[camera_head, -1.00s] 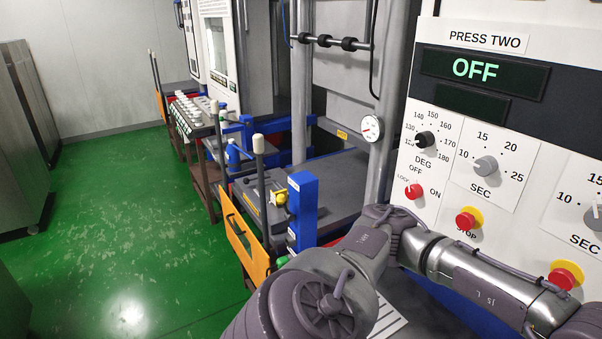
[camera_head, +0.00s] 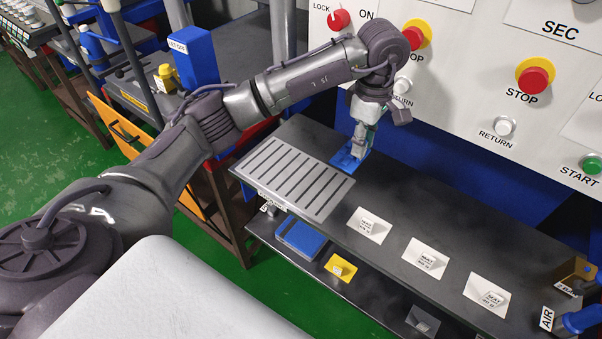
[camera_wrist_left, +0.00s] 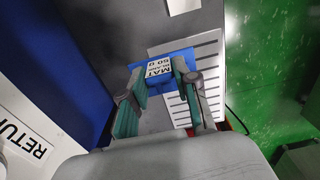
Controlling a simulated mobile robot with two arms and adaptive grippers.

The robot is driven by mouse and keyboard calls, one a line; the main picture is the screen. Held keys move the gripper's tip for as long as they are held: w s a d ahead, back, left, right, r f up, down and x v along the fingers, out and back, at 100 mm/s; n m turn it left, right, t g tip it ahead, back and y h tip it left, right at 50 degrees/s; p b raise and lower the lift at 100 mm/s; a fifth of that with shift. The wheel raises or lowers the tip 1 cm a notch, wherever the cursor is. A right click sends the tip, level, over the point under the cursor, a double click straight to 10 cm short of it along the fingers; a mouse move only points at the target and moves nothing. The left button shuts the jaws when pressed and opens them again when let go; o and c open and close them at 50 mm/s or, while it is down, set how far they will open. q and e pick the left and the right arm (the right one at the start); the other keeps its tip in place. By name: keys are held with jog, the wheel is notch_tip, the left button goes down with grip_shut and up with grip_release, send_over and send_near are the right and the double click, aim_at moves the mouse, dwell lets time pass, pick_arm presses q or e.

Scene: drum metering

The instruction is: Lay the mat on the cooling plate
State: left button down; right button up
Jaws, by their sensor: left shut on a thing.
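A blue mat (camera_head: 343,162) with a white raised label piece shows beside the far right edge of the slotted grey cooling plate (camera_head: 318,207) in the head view. In the left wrist view the mat (camera_wrist_left: 136,68) overlaps part of the slotted plate (camera_wrist_left: 208,50); I cannot tell whether they touch. My left gripper (camera_head: 357,146) is shut on the mat's labelled piece, which reads MAT and 60, between its two fingers (camera_wrist_left: 160,84). The fingers hide part of the mat in the head view. My right gripper is not in view.
White cards (camera_head: 426,258) lie in a row on the dark bench (camera_head: 400,210) right of the plate. The press panel with its buttons (camera_head: 534,76) rises behind. A lower shelf holds a blue tray (camera_head: 301,238) and a yellow item (camera_head: 341,268).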

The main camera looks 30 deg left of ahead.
pick_arm(q)
jog(key=s+a+f+p, duration=0.1)
jog(key=a+f, duration=0.2)
jog(key=s+a+f+p, duration=0.1)
jog(key=a+f, duration=0.2)
jog(key=s+a+f+p, duration=0.2)
jog(key=a+f, duration=0.1)
jog(key=a, duration=0.1)
jog(key=shift+f, duration=0.4)
jog(key=shift+w+f, duration=0.1)
jog(key=shift+f, duration=0.25)
jog(key=c, duration=0.9)
grip_release()
jog(key=shift+o, duration=0.2)
